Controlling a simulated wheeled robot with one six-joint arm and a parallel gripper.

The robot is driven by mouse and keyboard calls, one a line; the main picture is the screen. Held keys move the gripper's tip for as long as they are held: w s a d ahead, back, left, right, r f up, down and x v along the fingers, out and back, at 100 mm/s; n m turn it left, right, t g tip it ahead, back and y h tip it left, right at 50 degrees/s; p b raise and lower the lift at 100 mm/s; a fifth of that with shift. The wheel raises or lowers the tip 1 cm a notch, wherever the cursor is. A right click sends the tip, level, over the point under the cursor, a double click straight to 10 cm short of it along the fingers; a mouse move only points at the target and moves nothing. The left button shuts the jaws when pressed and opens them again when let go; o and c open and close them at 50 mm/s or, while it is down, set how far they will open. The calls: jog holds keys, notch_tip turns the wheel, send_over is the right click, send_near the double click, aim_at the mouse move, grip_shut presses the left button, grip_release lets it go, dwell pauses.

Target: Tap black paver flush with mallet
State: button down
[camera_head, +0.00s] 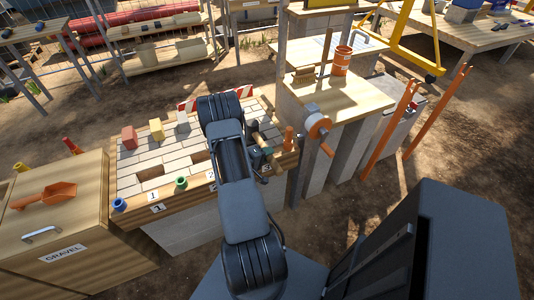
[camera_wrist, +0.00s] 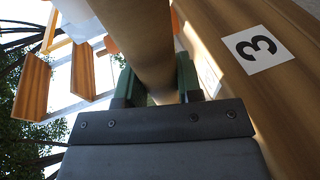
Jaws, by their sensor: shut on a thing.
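My gripper (camera_wrist: 158,88) is shut on a pale round wooden handle, which I take to be the mallet's handle (camera_wrist: 140,40), in the wrist view. Its green finger pads lie on both sides of the handle. In the head view my gripper (camera_head: 266,165) is at the right end of the paved worktable (camera_head: 130,187), partly behind my arm. A light-coloured part of the mallet (camera_head: 257,140) shows beside my arm; its head is hard to make out. A small dark block (camera_head: 253,125), possibly the black paver, shows just behind it on the paving. Whether it is raised cannot be told.
Red (camera_head: 129,138), yellow (camera_head: 156,129) and pale (camera_head: 183,122) blocks stand along the back of the paving. The paving has open gaps (camera_head: 152,172). An orange peg-like object (camera_head: 289,138) stands near the right end. A gravel box (camera_head: 60,220) is at left, a wooden-topped stand (camera_head: 345,95) at right.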

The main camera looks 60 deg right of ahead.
jog(key=d+r+p, duration=0.5)
jog(key=d+r, duration=0.5)
jog(key=d, duration=0.3)
jog(key=shift+r+p, duration=0.3)
jog(key=shift+r, duration=0.1)
jog(key=shift+w, duration=0.15)
dwell(0.3)
